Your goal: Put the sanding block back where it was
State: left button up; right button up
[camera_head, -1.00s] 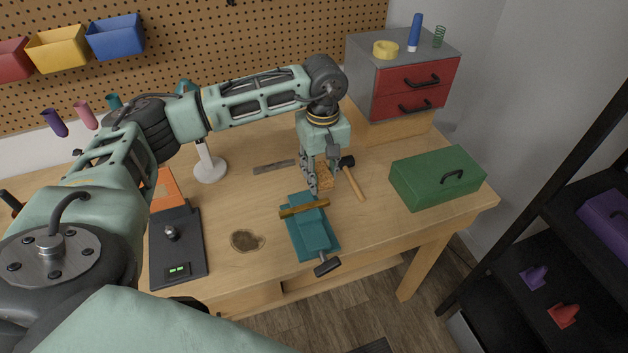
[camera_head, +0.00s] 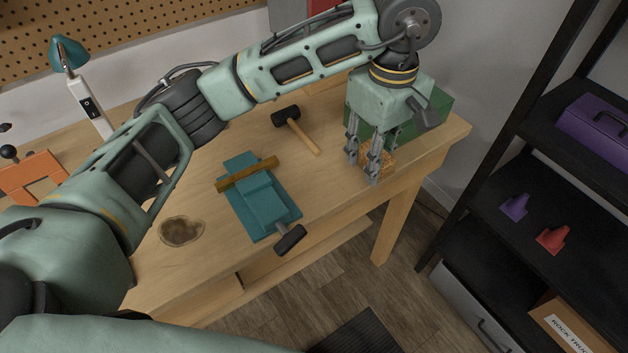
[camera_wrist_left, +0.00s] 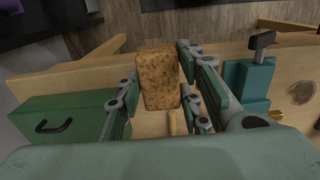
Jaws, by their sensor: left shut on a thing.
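The sanding block is a speckled brown, cork-like block (camera_head: 384,160). My left gripper (camera_head: 366,164) is shut on it, fingers pointing down, at the right end of the workbench, in front of the green toolbox. In the left wrist view the block (camera_wrist_left: 157,78) sits between the finger pads of my left gripper (camera_wrist_left: 160,88). I cannot tell whether its underside touches the bench top or hangs just above it. Fingers hide part of it in the head view. My right gripper is not in view.
A dark shelf rack (camera_head: 480,215) stands to the right, past the bench edge.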

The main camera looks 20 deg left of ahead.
pick_arm(q)
jog(key=p, duration=0.4)
send_over(317, 179)
notch_tip(317, 179, down, 7)
jog(key=shift+r, duration=0.15)
notch_tip(317, 179, down, 4)
jog(key=shift+r+p, duration=0.1)
jog(key=shift+p, duration=0.4)
jog(key=shift+f, duration=0.2)
jog(key=shift+f+b, duration=0.2)
jog(key=shift+b, duration=0.15)
jog(key=o, duration=1.1)
jog(key=shift+r, duration=0.1)
